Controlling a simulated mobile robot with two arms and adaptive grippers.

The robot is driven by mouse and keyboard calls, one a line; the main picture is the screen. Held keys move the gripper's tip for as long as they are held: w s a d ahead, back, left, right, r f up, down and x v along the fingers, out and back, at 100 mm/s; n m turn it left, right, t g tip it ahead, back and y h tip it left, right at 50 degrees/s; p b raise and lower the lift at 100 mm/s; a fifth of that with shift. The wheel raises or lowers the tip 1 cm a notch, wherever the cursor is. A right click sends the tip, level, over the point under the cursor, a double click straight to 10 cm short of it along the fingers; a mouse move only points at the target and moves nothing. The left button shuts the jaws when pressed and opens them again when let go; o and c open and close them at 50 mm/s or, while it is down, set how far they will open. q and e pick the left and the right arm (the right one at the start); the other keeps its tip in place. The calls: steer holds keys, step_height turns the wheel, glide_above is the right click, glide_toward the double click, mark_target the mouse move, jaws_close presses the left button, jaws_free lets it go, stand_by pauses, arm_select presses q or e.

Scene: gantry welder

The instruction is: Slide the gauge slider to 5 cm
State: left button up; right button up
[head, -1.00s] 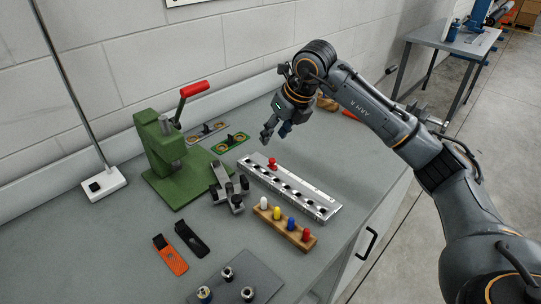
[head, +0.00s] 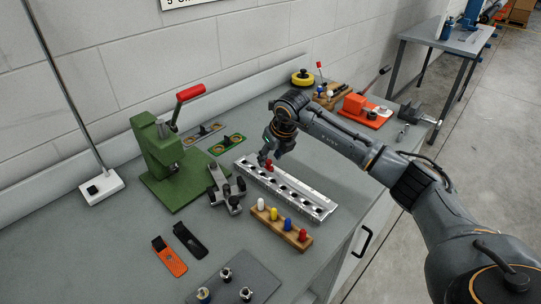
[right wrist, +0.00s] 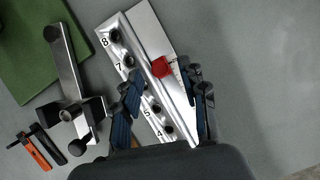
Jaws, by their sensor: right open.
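The gauge is a silver rail (head: 310,201) with a row of holes. A red slider knob (head: 269,165) stands near its far end. In the right wrist view the rail (right wrist: 115,22) shows the marks 8, 7, 5 and 4. The red knob (right wrist: 159,67) stands between the 7 and 5 marks; its exact reading is unclear. My right gripper (head: 265,158) is just above and beside the knob. In the wrist view the open right gripper (right wrist: 166,102) has a blue-padded finger on each side of the rail, one covering part of it. My left gripper is out of view.
A grey metal fixture (head: 223,186) and a green press (head: 165,165) stand left of the rail. A wooden block with coloured pegs (head: 281,225) lies close in front. An orange-based tool (head: 365,110) stands behind my right arm. Bare bench lies right of the rail.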

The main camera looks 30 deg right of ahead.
steer(key=shift+w+f, duration=0.1)
steer(key=shift+f, duration=0.15)
jaws_close()
